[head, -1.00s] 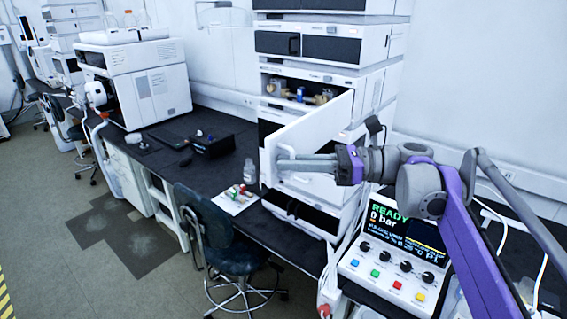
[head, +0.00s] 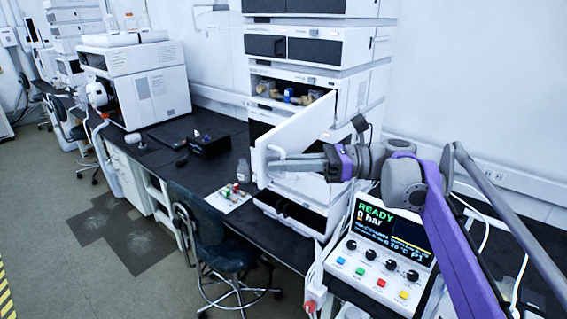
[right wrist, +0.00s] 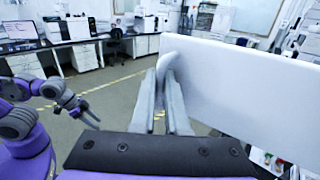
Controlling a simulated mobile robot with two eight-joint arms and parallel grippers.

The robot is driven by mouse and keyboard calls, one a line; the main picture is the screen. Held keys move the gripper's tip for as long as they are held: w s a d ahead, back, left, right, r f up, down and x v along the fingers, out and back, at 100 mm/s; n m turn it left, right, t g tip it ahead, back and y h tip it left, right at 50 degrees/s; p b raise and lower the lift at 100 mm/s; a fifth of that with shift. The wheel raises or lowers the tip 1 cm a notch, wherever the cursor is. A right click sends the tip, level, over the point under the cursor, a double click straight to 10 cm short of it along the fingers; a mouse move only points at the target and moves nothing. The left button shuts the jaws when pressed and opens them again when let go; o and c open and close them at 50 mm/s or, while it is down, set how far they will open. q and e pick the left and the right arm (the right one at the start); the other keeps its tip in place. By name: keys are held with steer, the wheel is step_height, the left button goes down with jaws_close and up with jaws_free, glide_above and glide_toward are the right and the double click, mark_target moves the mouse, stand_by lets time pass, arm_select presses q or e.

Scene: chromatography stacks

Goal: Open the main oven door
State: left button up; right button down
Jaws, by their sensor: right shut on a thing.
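The main oven door (head: 298,132) is a white panel on the instrument stack. It stands swung out from its compartment (head: 285,92), hinged on the right side in the head view, and the compartment's coloured fittings show. My right gripper (head: 282,163) is shut on the door handle (head: 275,155) near the free edge. In the right wrist view the fingers (right wrist: 172,100) close around the curved white handle (right wrist: 168,55), beside the broad door face (right wrist: 240,85). My left gripper (right wrist: 78,108) shows small at the left of the right wrist view; its jaws are unclear.
A control box (head: 385,255) with a READY screen stands under my right arm. A bottle (head: 243,170) and a sheet with small vials (head: 228,198) lie on the dark bench left of the door. A chair (head: 205,230) stands in front. Floor at left is clear.

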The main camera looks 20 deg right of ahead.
steer(key=c, duration=1.2)
jaws_free()
steer(key=shift+c, duration=0.2)
steer(key=shift+a, duration=0.1)
steer(key=b+v, duration=0.1)
steer(key=v, duration=1)
